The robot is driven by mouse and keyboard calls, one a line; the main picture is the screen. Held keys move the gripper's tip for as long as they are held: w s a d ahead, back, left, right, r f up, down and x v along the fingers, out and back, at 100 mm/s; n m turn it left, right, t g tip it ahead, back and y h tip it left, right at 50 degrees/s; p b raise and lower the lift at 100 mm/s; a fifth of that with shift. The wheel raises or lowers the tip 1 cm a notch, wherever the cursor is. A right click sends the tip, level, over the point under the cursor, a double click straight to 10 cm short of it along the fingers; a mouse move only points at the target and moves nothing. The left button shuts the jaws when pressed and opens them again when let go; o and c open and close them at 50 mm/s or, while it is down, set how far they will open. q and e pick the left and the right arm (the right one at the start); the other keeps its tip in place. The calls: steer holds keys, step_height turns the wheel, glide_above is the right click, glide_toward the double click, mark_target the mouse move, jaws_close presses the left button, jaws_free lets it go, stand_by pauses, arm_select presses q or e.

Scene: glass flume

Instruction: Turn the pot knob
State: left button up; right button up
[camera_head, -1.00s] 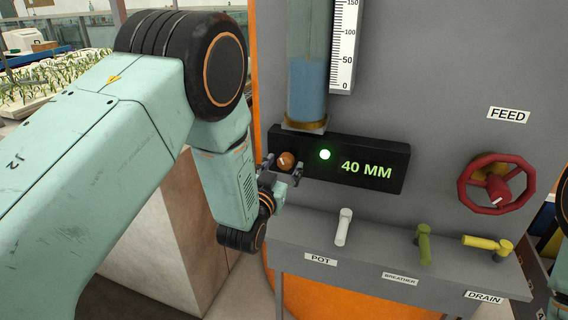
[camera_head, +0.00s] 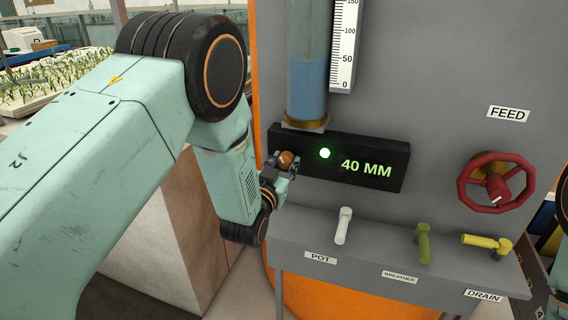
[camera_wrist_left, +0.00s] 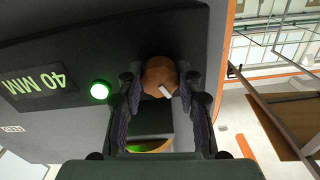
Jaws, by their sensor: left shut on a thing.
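An orange-brown round knob (camera_head: 287,160) sits at the left end of the black display panel (camera_head: 335,160), left of a lit green lamp (camera_head: 325,153). My left gripper (camera_head: 284,168) is shut on this knob. In the left wrist view the knob (camera_wrist_left: 158,77) with its white pointer mark lies between the two dark fingers of my left gripper (camera_wrist_left: 163,90). The panel reads 40 MM. A white lever (camera_head: 343,226) stands above the POT label (camera_head: 320,258) on the grey shelf. My right gripper does not show.
A red handwheel (camera_head: 497,183) is at the right. A clear tube (camera_head: 308,75) holding blue water rises above the panel beside a scale.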

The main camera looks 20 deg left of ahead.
arm_select(q)
steer(key=shift+c, duration=0.7)
steer(key=shift+n, duration=0.4)
steer(key=o, duration=1.1)
steer(key=shift+o, duration=0.2)
steer(key=s, duration=1.2)
steer(key=shift+a, duration=0.2)
